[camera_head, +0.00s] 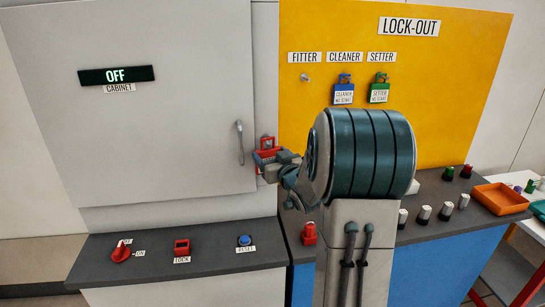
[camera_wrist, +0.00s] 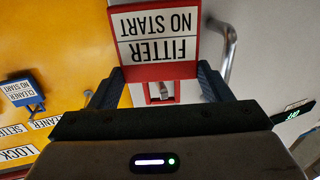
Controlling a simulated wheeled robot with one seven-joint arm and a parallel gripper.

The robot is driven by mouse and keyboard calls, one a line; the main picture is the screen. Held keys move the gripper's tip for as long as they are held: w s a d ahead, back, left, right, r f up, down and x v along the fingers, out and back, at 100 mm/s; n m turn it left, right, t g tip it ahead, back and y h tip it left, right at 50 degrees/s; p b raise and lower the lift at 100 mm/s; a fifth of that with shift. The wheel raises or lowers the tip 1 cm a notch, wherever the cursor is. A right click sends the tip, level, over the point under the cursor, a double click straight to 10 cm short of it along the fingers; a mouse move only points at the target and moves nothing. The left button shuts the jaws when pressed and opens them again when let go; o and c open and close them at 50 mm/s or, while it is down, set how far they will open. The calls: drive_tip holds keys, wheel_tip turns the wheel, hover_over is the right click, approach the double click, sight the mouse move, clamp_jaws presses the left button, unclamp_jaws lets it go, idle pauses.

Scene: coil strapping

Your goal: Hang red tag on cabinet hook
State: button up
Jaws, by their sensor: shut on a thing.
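The red tag (camera_wrist: 157,71) reads "FITTER NO START" and appears upside down in the wrist view. My gripper (camera_wrist: 160,74) is shut on it, one finger at each side edge. The tag's red loop frames a metal hook (camera_wrist: 163,89); I cannot tell whether the hook passes through it. In the head view, the red tag (camera_head: 266,155) and my gripper (camera_head: 269,160) are beside the grey cabinet (camera_head: 130,165), right of its door handle (camera_head: 240,142). My arm partly hides the tag there.
The yellow lock-out board (camera_head: 450,90) has an empty FITTER peg (camera_head: 304,77). The blue cleaner tag (camera_head: 343,92) and green setter tag (camera_head: 379,91) hang beside it.

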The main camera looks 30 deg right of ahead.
sight(272, 156)
drive_tip(key=shift+w+d+p, duration=0.25)
drive_tip(key=shift+w+p, duration=0.1)
drive_tip(key=shift+w, duration=0.45)
drive_tip(key=shift+w+d+f+b, duration=0.2)
drive_tip(key=shift+w+f+b, duration=0.45)
drive_tip(key=shift+b, duration=0.3)
drive_tip(key=shift+w+r, duration=0.1)
drive_tip(key=shift+r, duration=0.05)
drive_tip(key=o, duration=1.4)
drive_tip(key=s+b, duration=0.3)
drive_tip(key=s, duration=1.1)
drive_tip(key=shift+a+b, duration=0.1)
drive_tip(key=shift+b, duration=0.2)
drive_tip(key=shift+w, duration=0.1)
